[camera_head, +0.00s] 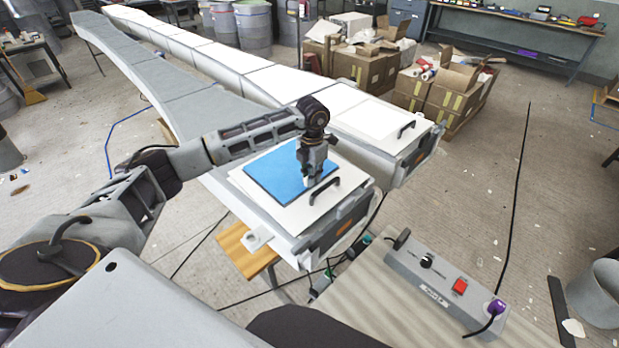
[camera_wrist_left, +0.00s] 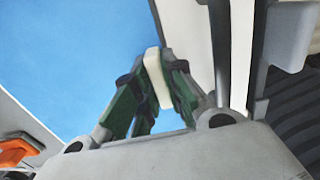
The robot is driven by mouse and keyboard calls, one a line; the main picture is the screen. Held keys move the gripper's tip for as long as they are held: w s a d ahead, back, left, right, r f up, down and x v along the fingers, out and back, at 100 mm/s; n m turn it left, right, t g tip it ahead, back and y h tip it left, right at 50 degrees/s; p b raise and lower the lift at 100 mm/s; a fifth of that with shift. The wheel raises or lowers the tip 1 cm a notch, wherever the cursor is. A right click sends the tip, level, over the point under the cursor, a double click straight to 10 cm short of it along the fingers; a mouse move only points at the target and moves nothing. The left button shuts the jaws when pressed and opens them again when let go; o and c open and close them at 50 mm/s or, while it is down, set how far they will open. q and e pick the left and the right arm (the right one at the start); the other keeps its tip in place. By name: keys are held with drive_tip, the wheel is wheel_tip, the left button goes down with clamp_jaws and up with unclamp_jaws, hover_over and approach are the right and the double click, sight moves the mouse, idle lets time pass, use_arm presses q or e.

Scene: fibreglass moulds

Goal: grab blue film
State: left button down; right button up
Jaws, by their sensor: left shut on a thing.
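The blue film (camera_head: 275,178) lies as a flat square on the white sheet (camera_head: 290,225) at the near end of the left mould. It also fills the upper left of the left wrist view (camera_wrist_left: 75,55). My left gripper (camera_head: 311,182) points down over the film's right edge. In the left wrist view, its green-padded fingertips are shut on a small cream block (camera_wrist_left: 157,77) at that edge. I cannot tell whether the block is joined to the film. My right gripper is not in view.
A black handle (camera_head: 324,190) stands close to my left gripper. A second long white mould (camera_head: 375,118) runs alongside on the right. A grey control box (camera_head: 440,285) with a red switch sits on the table at the front right. Cardboard boxes (camera_head: 365,68) stand behind.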

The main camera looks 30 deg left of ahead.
use_arm(q)
wheel_tip(320, 180, up, 9)
drive_tip(key=shift+f+b, duration=0.1)
drive_tip(key=shift+b, duration=0.65)
